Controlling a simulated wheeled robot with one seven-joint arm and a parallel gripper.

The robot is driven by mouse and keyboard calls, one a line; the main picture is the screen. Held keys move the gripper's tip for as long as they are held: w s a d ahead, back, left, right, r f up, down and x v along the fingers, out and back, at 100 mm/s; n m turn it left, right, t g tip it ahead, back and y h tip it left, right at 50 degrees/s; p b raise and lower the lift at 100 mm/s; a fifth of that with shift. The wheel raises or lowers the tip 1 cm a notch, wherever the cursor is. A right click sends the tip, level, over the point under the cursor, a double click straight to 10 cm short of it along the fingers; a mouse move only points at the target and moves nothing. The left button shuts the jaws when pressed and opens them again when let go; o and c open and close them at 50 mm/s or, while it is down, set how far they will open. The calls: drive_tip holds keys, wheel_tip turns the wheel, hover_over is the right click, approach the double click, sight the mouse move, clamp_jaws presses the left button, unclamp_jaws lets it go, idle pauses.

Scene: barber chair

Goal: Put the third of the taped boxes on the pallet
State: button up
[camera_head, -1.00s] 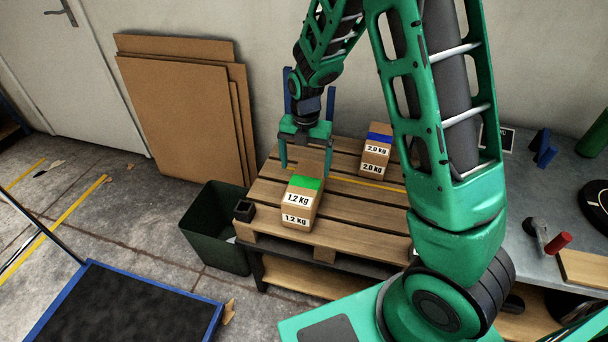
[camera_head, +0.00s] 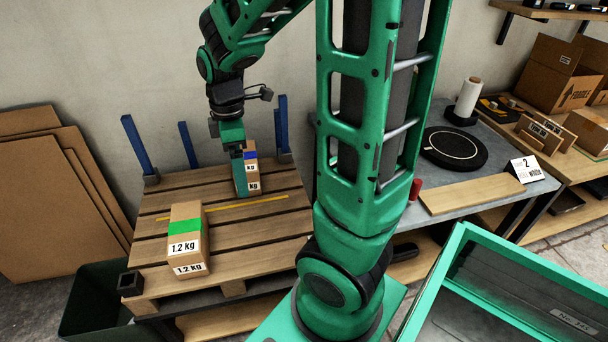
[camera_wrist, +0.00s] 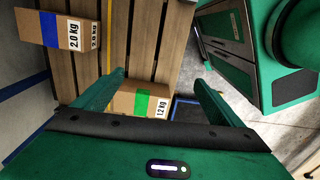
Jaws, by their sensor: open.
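The wooden pallet (camera_head: 160,228) carries two taped boxes. The green-taped box (camera_head: 186,240), marked 1.2 kg, stands near its front left. The blue-taped box (camera_head: 252,172), marked 2.0 kg, stands towards the back right, partly hidden behind my gripper. My gripper (camera_head: 240,188) hangs over the pallet in front of that box in the head view. In the wrist view my gripper (camera_wrist: 158,84) is open and empty; the green-taped box (camera_wrist: 142,102) shows beyond the fingers and the blue-taped box (camera_wrist: 50,30) lies off to the left. I see no third taped box.
Blue posts (camera_head: 138,145) rise behind the pallet. A black block (camera_head: 130,283) sits at its front left corner. A bench right of my arm holds a black disc (camera_head: 451,148), a wrap roll (camera_head: 467,100) and a sign (camera_head: 526,168). A green crate (camera_head: 455,262) stands front right.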

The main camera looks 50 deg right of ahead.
drive_tip(key=s+d+r+m, duration=0.2)
drive_tip(key=s+m, duration=0.6)
drive_tip(key=s, duration=0.1)
drive_tip(key=s+d+r+m, duration=0.2)
drive_tip(key=s+m, duration=0.7)
drive_tip(key=shift+d+r+m, duration=0.2)
drive_tip(key=shift+m, duration=0.1)
drive_tip(key=shift+w, duration=0.1)
drive_tip(key=shift+w+f, duration=0.25)
drive_tip(key=shift+w, duration=0.35)
